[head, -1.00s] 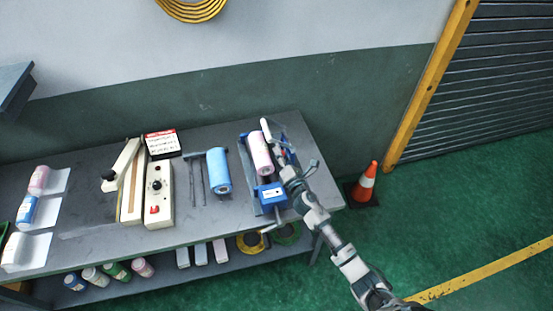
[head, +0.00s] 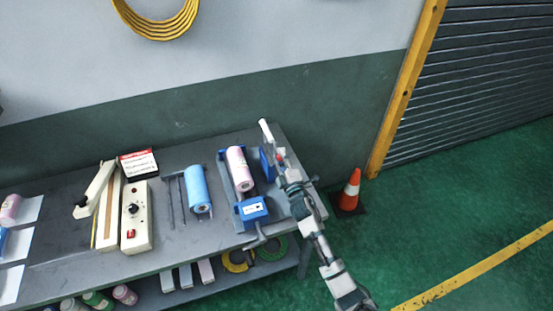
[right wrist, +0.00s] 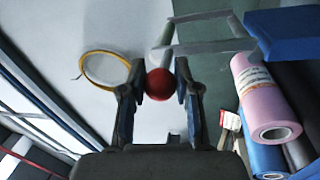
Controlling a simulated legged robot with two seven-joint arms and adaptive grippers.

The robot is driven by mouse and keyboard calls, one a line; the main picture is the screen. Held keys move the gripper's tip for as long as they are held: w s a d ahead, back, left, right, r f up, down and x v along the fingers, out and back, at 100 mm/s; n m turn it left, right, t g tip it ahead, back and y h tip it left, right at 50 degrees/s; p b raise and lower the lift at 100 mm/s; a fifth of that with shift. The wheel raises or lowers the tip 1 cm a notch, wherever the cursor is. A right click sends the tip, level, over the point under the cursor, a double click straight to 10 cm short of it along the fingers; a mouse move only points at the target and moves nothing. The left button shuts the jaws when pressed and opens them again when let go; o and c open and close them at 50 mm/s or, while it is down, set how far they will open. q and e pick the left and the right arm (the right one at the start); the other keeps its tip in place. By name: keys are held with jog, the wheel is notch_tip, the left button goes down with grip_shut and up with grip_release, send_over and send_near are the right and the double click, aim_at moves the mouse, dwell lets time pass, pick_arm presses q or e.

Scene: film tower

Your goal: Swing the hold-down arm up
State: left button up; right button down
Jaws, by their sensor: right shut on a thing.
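The hold-down arm (head: 271,140) is a thin grey frame with a white roller end, standing up to the right of the pink film roll (head: 238,166) and apart from it. In the right wrist view the arm's grey bars (right wrist: 212,48) rise beyond its red ball knob (right wrist: 160,84). The pink roll lies in the stand with the blue crank box (head: 252,211). My left gripper is out of view.
A blue roll (head: 198,190) lies on a second holder to the left. A cream sealer (head: 135,215) and a black-and-red sign box (head: 138,164) stand farther left on the grey bench (head: 60,250). An orange cone (head: 349,190) stands on the floor at right.

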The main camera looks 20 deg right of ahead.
jog(key=shift+d+f+m+h, duration=0.4)
jog(key=shift+d+m, duration=0.1)
jog(key=shift+m, duration=0.4)
jog(key=c, duration=0.9)
grip_release()
jog(key=shift+f, duration=0.1)
jog(key=shift+o, duration=0.4)
jog(key=shift+d, duration=0.1)
jog(key=s+f, duration=0.2)
jog(key=s, duration=0.9)
jog(key=shift+s, duration=0.3)
jog(key=shift+f, duration=0.1)
